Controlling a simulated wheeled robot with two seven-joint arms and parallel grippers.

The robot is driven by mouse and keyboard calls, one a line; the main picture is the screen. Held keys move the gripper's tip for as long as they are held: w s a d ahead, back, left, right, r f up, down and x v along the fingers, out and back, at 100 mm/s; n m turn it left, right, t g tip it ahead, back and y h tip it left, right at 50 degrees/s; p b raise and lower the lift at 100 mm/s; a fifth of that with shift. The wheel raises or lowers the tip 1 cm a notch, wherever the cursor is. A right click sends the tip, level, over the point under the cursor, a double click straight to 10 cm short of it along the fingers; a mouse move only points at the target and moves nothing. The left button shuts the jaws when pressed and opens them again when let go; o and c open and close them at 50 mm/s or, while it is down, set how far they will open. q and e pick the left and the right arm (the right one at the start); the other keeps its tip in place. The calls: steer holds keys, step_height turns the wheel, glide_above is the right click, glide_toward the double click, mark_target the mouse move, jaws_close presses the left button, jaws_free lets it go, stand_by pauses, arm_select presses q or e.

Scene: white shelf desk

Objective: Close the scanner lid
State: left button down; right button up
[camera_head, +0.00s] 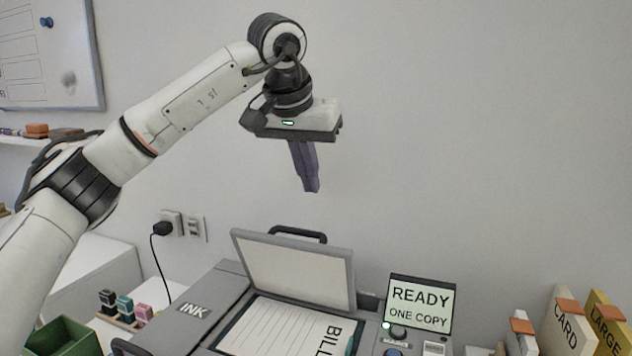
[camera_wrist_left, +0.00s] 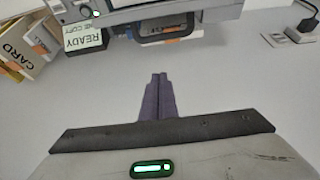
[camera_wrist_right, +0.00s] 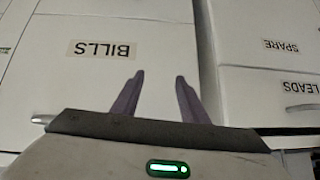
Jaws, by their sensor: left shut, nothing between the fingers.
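The grey scanner (camera_head: 230,290) stands on the desk with its lid (camera_head: 293,268) raised, tilted up and back. A lined paper (camera_head: 285,328) marked "BILL" lies on the scanner bed, partly cut off by the bottom edge. A dark handle (camera_head: 298,234) shows at the lid's top edge. My left gripper (camera_head: 312,190) hangs above the scanner, well clear of the lid, shut and empty. In the left wrist view its fingers (camera_wrist_left: 158,78) are together, with the dark handle (camera_wrist_left: 170,36) beyond them. My right gripper (camera_wrist_right: 158,75) is open and empty in front of a drawer labelled "BILLS" (camera_wrist_right: 105,90).
A display (camera_head: 420,305) reading "READY ONE COPY" stands right of the lid. Card files (camera_head: 568,325) stand at the far right. A plug (camera_head: 162,229) and cord are on the wall.

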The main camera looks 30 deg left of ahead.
mark_target(300, 262)
arm_select(q)
steer(key=x, duration=0.8)
steer(key=shift+s, duration=0.15)
steer(key=shift+s+d+f+b, duration=0.15)
steer(key=shift+s+d, duration=0.05)
steer(key=shift+s, duration=0.75)
steer(key=shift+s+d+f+b, duration=0.1)
steer(key=shift+s+d+b, duration=0.1)
steer(key=shift+s, duration=0.7)
steer(key=shift+d, duration=0.15)
